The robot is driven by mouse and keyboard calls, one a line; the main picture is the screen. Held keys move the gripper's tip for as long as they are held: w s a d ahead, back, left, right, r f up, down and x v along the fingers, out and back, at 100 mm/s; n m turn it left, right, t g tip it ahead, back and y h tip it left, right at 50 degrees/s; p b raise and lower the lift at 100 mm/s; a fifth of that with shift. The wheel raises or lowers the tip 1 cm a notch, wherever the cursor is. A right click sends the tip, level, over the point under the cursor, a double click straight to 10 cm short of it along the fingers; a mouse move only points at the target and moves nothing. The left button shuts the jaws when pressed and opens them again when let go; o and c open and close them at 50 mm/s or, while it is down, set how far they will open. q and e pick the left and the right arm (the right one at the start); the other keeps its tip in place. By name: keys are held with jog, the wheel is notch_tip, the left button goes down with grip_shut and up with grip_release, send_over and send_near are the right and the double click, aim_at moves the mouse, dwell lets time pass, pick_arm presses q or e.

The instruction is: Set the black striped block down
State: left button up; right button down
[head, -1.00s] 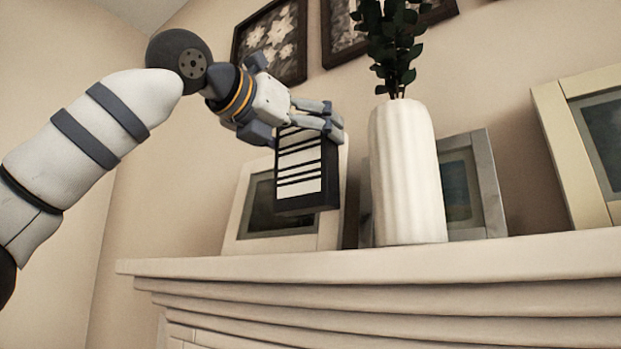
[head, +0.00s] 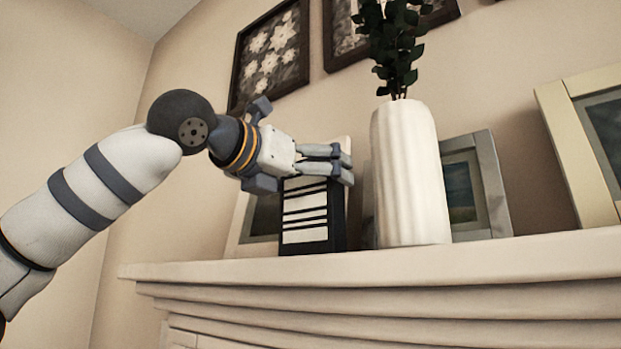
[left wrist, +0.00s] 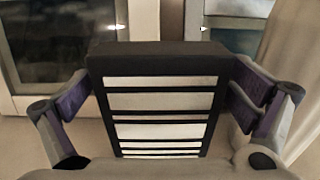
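The black striped block (head: 312,218), black with white bands on its face, stands upright on the white mantel shelf (head: 330,268). Its base appears to meet the shelf top in the head view. My left gripper (head: 343,164) is around the upper part of the block. In the left wrist view the block (left wrist: 160,100) fills the space between the two fingers, whose pads meet its sides. The gripper hides part of the block's top in the head view. My right gripper is not in view.
A white ribbed vase (head: 408,180) with dark leaves stands close to the block's right. A pale framed picture (head: 243,225) leans behind the block, and a grey one (head: 487,185) behind the vase. A cream frame (head: 570,140) is far right. The shelf's left end is clear.

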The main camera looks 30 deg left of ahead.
pick_arm(q)
jog(key=s+a, duration=0.1)
jog(key=s, duration=1.1)
jog(key=shift+r+p, duration=0.15)
jog(key=shift+p, duration=0.25)
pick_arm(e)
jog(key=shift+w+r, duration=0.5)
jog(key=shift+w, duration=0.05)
